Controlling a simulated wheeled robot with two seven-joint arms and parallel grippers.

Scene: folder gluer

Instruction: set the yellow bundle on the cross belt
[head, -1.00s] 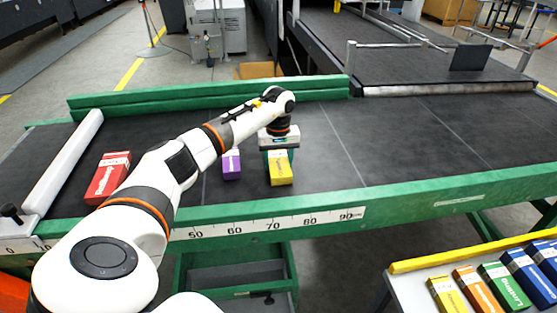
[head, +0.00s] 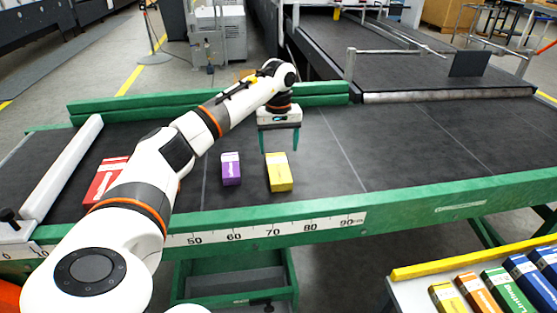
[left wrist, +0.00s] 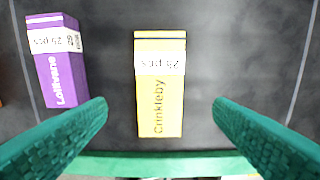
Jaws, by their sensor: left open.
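The yellow bundle (head: 279,173) lies on the dark belt (head: 330,170) between the green rails, with a white label band. In the left wrist view the yellow bundle (left wrist: 160,85) lies lengthwise between the two fingers, with belt showing on both sides, so it is not gripped. My left gripper (head: 280,150) is open, above and just behind the bundle in the head view; its green fingers also show in the left wrist view (left wrist: 160,135). My right gripper is not in view.
A purple bundle (head: 231,169) lies close to the left of the yellow one. A red bundle (head: 104,182) is farther left, partly behind my arm. A green front rail (head: 420,202) carries a scale. Several bundles stand on a side table (head: 410,285) at lower right. The belt's right half is clear.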

